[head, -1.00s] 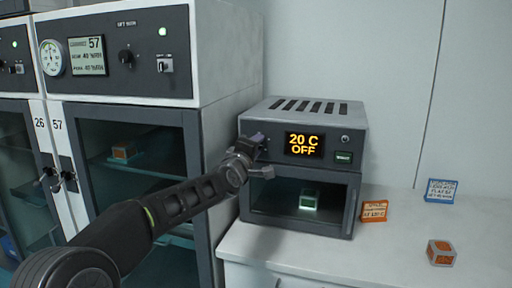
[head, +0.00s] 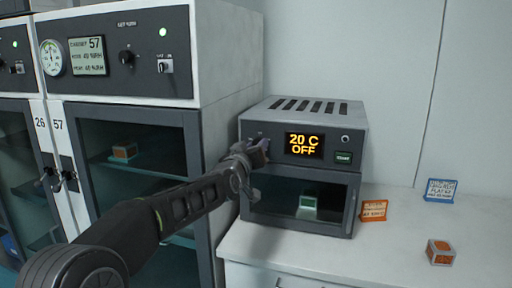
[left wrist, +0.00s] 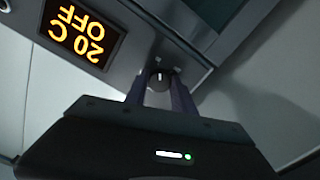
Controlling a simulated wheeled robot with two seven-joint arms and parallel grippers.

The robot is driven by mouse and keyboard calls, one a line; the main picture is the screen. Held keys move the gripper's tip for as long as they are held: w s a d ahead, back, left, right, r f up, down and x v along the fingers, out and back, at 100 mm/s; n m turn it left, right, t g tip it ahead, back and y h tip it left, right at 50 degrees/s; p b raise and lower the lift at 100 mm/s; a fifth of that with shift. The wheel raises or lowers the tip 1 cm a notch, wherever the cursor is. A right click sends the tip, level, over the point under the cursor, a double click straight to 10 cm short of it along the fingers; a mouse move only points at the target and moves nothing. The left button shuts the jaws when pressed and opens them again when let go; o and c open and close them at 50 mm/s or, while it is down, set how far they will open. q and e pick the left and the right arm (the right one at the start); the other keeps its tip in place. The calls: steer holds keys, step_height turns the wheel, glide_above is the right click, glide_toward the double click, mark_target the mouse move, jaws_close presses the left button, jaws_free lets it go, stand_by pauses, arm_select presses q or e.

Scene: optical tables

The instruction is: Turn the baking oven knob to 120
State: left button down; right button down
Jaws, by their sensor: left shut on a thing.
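The baking oven (head: 304,118) stands on the white bench, with a lit display (head: 304,145) reading "20 C OFF". The display also shows upside down in the left wrist view (left wrist: 81,33). My left gripper (head: 258,152) is at the left part of the oven's front panel. In the left wrist view the dark oven knob (left wrist: 160,79) with a white mark sits between the two fingertips (left wrist: 163,90), and the gripper is shut on it. In the head view the gripper hides the knob. My right gripper is in neither view.
A green-topped block (head: 307,203) shows behind the oven's door glass. An orange sign (head: 374,210), a blue sign (head: 440,190) and an orange-and-grey cube (head: 440,252) stand on the bench (head: 330,262). Tall cabinets (head: 205,190) stand close on the left.

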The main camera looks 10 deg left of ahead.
arm_select(q)
steer(key=shift+a+f+m+b, duration=0.1)
steer(key=shift+m+b, duration=0.75)
steer(key=shift+m, duration=2.25)
steer(key=shift+f+m+b, duration=0.1)
steer(key=shift+m+b, duration=0.7)
steer(key=shift+m, duration=2.3)
steer(key=c, duration=1.1)
jaws_free()
steer(key=shift+r, duration=0.1)
steer(key=shift+o, duration=0.2)
steer(key=shift+s, duration=0.1)
